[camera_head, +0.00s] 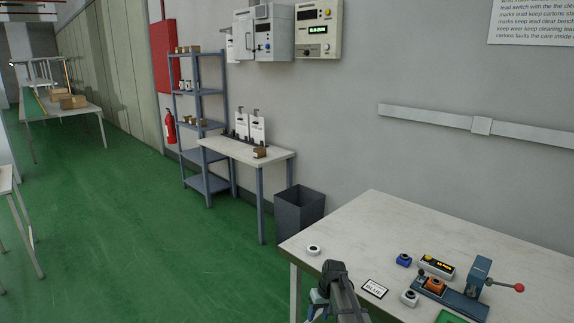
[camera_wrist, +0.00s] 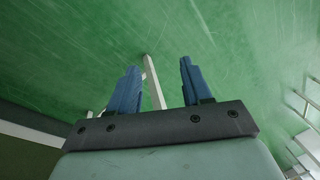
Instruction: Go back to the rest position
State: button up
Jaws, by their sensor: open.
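My gripper (camera_wrist: 155,88) shows in the wrist view with its two blue fingers spread apart and nothing between them. Green floor and a pale table leg lie beyond the fingers in that view. In the head view, my arm's dark end (camera_head: 335,280) is at the lower middle, in front of the left front edge of the workbench (camera_head: 365,225). The fingertips are hardly visible there. No rest position marker shows in either view.
The workbench holds a white ring-shaped part (camera_head: 313,250), a label card (camera_head: 374,289), a blue part (camera_head: 404,260), a grey part (camera_head: 409,298), a display box (camera_head: 437,267) and a lever press (camera_head: 478,280). A dark bin (camera_head: 298,210) stands behind. Green floor at left is open.

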jog(key=s+d+f+m+g, duration=0.1)
jog(key=s+f+g, duration=0.1)
jog(key=s+f, duration=0.85)
jog(key=s+f+g, duration=0.1)
jog(key=s+f, duration=0.7)
jog(key=s, duration=0.5)
jog(key=s+d+f+m+g+h, duration=0.1)
jog(key=s+d+f+g, duration=0.1)
jog(key=s, duration=1.2)
jog(key=s+d+f+m+g+h, duration=0.1)
jog(key=s+d+f, duration=0.2)
jog(key=s, duration=1.1)
jog(key=shift+s+f+g, duration=0.15)
jog(key=shift+f+g, duration=0.25)
jog(key=shift+f, duration=0.3)
